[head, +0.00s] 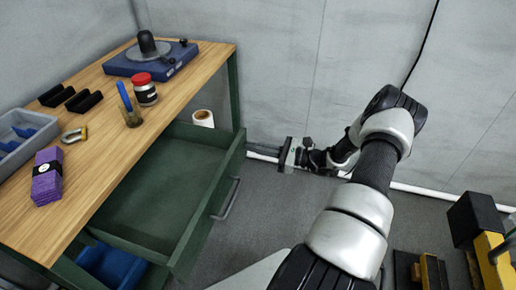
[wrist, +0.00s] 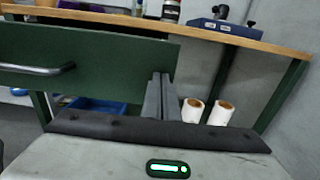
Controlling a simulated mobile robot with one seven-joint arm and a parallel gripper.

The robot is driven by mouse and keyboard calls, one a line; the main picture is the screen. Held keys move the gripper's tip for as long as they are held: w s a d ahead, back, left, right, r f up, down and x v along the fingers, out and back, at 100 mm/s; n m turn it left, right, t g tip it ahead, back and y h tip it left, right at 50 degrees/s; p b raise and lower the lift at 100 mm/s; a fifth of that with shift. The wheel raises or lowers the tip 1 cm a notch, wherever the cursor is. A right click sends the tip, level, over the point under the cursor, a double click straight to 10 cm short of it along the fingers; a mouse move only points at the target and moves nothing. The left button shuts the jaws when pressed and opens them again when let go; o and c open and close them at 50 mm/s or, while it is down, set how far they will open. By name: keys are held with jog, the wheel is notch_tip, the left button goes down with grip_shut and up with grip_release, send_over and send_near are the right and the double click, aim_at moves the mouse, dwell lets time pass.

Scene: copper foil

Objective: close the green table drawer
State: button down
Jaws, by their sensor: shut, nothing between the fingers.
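The green table drawer (head: 165,196) is pulled far out from under the wooden table top (head: 110,110) and looks empty. Its front panel carries a metal bar handle (head: 226,199). In the wrist view, the drawer front (wrist: 95,58) fills the left half, with the handle (wrist: 40,69) at the far left. My gripper (head: 284,155) is shut and empty, to the right of the drawer's far front corner. In the wrist view, its fingers (wrist: 160,95) stand together near the right end of the drawer front. I cannot tell whether they touch it.
On the table are a purple pack (head: 47,176), a jar (head: 145,89), a grey bin (head: 22,135) and a blue device (head: 152,59). White rolls (head: 203,118) are behind the drawer. Yellow equipment (head: 490,245) is at the right. Open floor lies right of the drawer.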

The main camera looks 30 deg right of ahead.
aim_at(187, 142)
jog(key=b+x, duration=0.2)
jog(key=x, duration=1)
jog(key=b+x, duration=0.1)
jog(key=x, duration=1.2)
jog(key=shift+w+a+f+b, duration=0.15)
jog(key=shift+a+f+b, duration=0.05)
jog(key=shift+a+b, duration=0.15)
jog(key=shift+w+a, duration=0.1)
jog(key=shift+w, duration=0.1)
jog(key=shift+w+a+r, duration=0.15)
jog(key=shift+r, duration=0.1)
jog(key=shift+r, duration=0.1)
